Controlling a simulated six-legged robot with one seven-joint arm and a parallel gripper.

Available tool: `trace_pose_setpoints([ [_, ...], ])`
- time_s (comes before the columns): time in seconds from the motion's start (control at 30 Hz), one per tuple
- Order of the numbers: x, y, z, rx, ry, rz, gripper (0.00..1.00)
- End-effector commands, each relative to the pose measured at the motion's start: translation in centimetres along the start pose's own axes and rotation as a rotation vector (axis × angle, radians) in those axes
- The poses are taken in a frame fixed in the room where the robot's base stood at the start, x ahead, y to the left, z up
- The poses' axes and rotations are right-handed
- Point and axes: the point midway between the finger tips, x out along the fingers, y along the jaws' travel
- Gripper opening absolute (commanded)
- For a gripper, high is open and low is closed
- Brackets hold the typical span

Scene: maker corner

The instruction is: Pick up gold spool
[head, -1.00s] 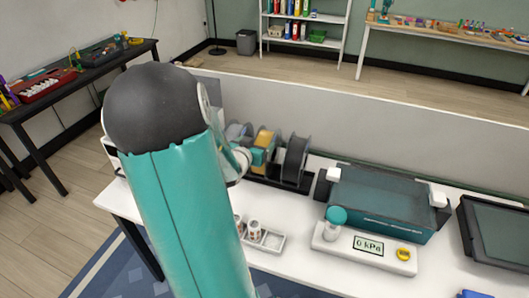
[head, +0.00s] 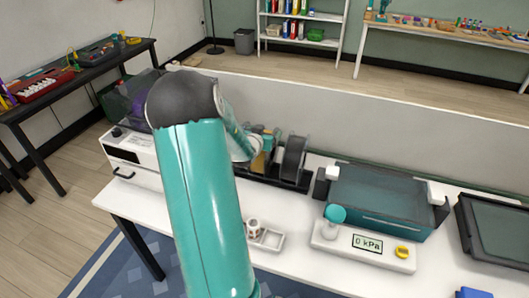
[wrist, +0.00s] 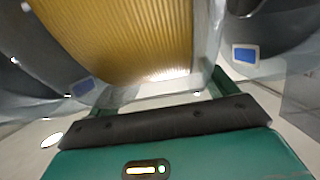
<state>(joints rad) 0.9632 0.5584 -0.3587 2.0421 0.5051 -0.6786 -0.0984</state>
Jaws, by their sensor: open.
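The gold spool (wrist: 120,35) fills the upper middle of the wrist view, very close, with its ridged gold filament between pale clear flanges. In the head view my arm's links hide most of the gripper.
A small white tray (head: 268,240) with a cup-like item, a pressure gauge unit (head: 362,247) and a teal-grey box (head: 380,205) stand nearby. A low partition (head: 400,128) runs behind.

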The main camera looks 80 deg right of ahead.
Motion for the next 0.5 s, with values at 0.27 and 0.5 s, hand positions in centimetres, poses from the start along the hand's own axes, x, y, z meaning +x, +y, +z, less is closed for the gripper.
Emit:
trace_pose_setpoints([
  [0.27,-0.04,0.02,-0.03,0.000,0.001,0.000,0.43],
  [0.5,-0.05,0.02,-0.04,0.000,0.001,0.001,0.00],
])
